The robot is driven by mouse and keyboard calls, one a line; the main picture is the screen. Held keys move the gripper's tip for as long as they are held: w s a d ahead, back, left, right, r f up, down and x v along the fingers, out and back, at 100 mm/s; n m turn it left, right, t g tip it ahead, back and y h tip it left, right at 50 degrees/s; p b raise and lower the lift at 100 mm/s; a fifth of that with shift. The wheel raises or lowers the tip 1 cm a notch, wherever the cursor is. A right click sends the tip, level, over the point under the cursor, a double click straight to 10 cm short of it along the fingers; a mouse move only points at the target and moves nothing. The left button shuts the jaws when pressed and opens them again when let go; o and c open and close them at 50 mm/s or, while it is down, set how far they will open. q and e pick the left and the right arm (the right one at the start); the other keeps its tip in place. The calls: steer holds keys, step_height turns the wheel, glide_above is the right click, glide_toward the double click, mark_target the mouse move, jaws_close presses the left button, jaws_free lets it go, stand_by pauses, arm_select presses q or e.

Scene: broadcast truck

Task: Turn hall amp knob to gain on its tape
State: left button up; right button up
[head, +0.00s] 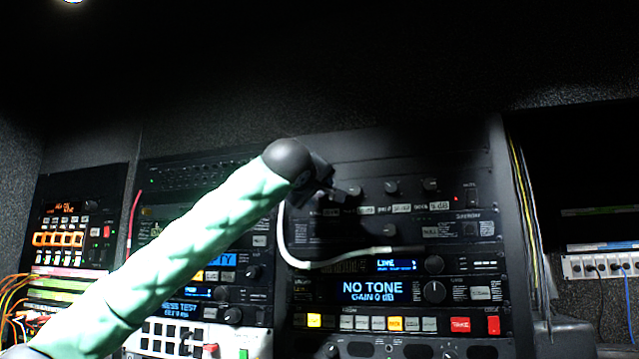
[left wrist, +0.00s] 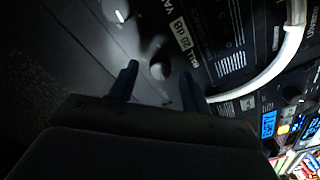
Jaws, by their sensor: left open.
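The hall amp knob (left wrist: 157,50) is a small rounded knob with a pale end in the left wrist view. Beside it is a white tape (left wrist: 182,36) that appears to read "HALL 20 dB". My left gripper (left wrist: 159,70) is open, with one finger on each side of the knob in the picture. Contact cannot be told. In the head view my left gripper (head: 338,191) is at the left end of the panel's knob row and hides part of it. The small tape there (head: 331,212) is too small to read. My right gripper is out of view.
More knobs (head: 391,186) with tapes continue to the right. A pale cable (head: 296,262) loops down the panel's left side and across below the knobs. A "NO TONE" display (head: 372,290) and lit buttons sit lower. The space above the rack is dark.

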arm_select(q)
steer(key=shift+w+d+p, duration=0.1)
steer(key=shift+w+p, duration=0.2)
steer(key=shift+w, duration=0.5)
